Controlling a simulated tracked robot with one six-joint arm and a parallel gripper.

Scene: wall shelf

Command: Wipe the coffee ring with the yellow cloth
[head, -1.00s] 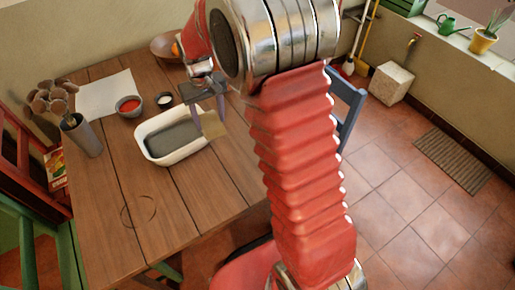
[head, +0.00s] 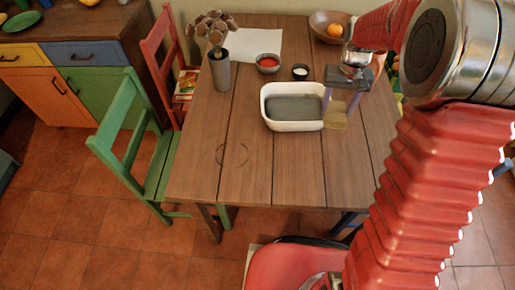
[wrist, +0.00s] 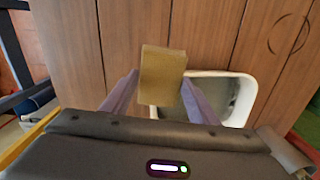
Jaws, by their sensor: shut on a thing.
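The coffee ring (head: 232,154) is a thin dark circle on the bare front left part of the wooden table. It also shows at the upper right of the wrist view (wrist: 287,34). My gripper (head: 341,104) is at the right end of the white basin, back and right of the ring. It is shut on the yellow cloth (wrist: 163,72), a folded mustard-coloured block between the two fingers in the wrist view.
The white basin (head: 266,116) with grey contents stands left of my gripper. The table front (head: 290,170) is clear. A green chair (head: 128,137) stands left.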

